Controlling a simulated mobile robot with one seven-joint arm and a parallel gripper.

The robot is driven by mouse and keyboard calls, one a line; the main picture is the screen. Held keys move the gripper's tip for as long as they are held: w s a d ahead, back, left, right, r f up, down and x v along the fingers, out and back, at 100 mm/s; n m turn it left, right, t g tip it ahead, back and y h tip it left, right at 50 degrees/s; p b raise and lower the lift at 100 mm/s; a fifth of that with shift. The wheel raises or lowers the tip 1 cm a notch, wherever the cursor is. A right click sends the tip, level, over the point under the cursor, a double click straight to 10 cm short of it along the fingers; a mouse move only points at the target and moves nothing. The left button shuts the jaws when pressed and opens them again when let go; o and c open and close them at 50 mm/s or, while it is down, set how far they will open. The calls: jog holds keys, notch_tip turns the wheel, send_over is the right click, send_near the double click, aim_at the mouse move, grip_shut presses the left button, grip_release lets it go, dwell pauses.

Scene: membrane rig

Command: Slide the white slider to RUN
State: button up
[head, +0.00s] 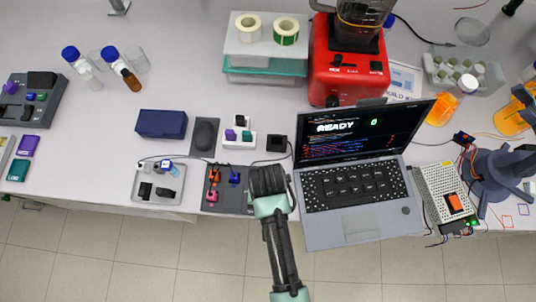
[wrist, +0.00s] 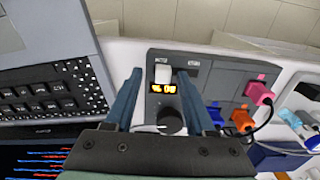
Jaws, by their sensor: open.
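A small white slider cap (wrist: 163,73) stands on a grey control panel (wrist: 215,80) in the wrist view. Below it are a lit yellow display (wrist: 163,88) and a black round knob (wrist: 170,121). My gripper (wrist: 160,76) is open, with one blue finger on each side of the slider cap and display. A gap shows on both sides of the cap. The labels above it are too small to read surely; I cannot make out RUN. In the head view my gripper (head: 268,182) covers the panel's right part, and the slider is hidden there.
Pink (wrist: 259,93), orange (wrist: 240,121) and blue plugs stand on the panel beside my right finger, with a cable. An open laptop (head: 350,190) lies close on the right in the head view. A metal tray (head: 141,194) lies left of the panel.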

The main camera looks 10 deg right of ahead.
notch_tip(320, 180, up, 13)
jog(key=shift+f, duration=0.15)
dwell(0.7)
